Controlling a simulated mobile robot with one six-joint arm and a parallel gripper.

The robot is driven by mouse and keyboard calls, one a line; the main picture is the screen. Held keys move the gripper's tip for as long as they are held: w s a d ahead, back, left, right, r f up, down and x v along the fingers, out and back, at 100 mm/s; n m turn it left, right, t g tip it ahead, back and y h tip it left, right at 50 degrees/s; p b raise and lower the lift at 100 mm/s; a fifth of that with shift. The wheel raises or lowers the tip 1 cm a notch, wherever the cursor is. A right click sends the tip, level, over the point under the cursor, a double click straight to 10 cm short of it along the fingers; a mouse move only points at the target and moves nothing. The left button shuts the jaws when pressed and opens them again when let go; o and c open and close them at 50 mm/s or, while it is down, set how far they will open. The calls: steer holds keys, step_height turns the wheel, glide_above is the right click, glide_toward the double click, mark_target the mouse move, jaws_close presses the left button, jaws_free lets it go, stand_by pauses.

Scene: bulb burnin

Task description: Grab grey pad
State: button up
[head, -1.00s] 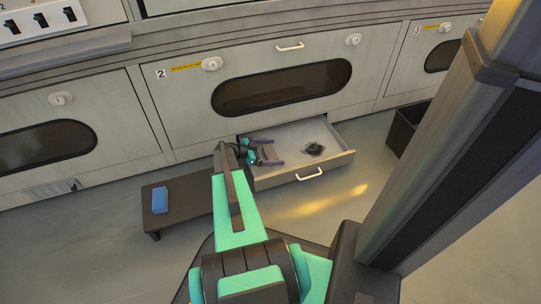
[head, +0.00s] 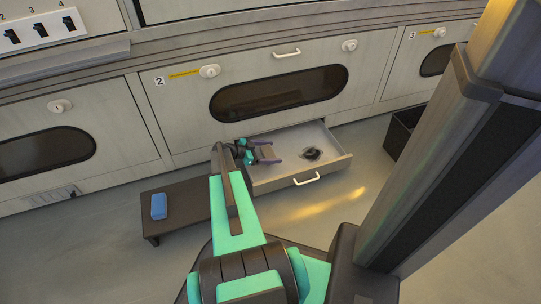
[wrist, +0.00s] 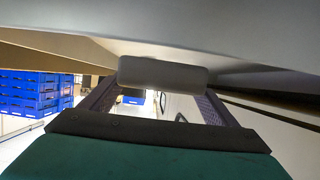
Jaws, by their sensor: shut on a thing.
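The grey pad (wrist: 163,74) is a pale rounded block held across the tips of my gripper (wrist: 160,98) in the wrist view. One purple finger shows on each side of it. In the head view my gripper (head: 265,152) is over the left part of the open drawer (head: 327,166). The pad shows there only as a small pale patch between the fingers. I cannot tell how far it is above the drawer floor.
A dark round object (head: 311,154) lies in the drawer, right of my gripper. A low dark bench (head: 180,220) with a blue block (head: 159,206) stands to the left. A black bin (head: 400,135) is at the right. Blue crates (wrist: 30,92) show in the wrist view.

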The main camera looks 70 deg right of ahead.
mark_target(271, 152)
step_height(271, 152, up, 7)
steer(key=shift+f+p, duration=0.2)
steer(key=shift+p, duration=0.8)
steer(key=shift+s, duration=0.1)
